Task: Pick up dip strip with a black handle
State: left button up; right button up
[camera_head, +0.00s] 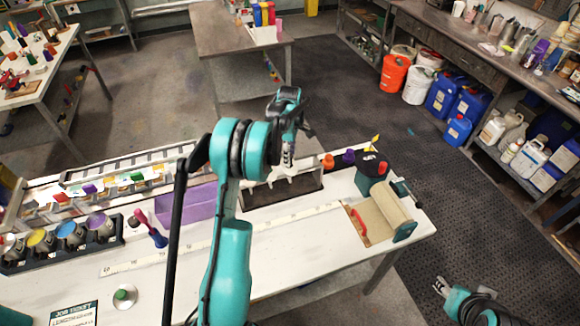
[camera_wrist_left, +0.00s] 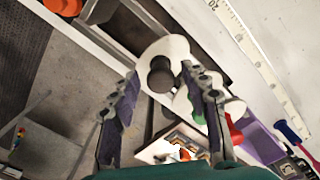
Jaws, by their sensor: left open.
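In the left wrist view, a dip strip with a round black handle (camera_wrist_left: 160,77) shows against white, rounded shapes. My left gripper (camera_wrist_left: 159,84) is open, with one finger on each side of the black handle. I cannot tell whether the fingers touch it. In the head view, my left gripper (camera_head: 291,137) reaches down over a dark rack (camera_head: 262,199) holding pale strips. The arm and gripper hide part of the rack there, and I cannot make out the black handle in that view. My right gripper (camera_head: 441,286) shows small at the lower right, away from the table.
A purple bin (camera_head: 187,205) stands left of the rack. Orange and purple knobs (camera_head: 348,157) and a dark green box (camera_head: 369,171) stand to its right. A ruler strip (camera_head: 270,225) lies in front. A roller with paper (camera_head: 390,208) sits at the table's right end.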

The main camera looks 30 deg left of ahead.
pick_arm(q)
jog(key=shift+f, duration=0.95)
grip_shut()
jog(key=shift+r, duration=0.1)
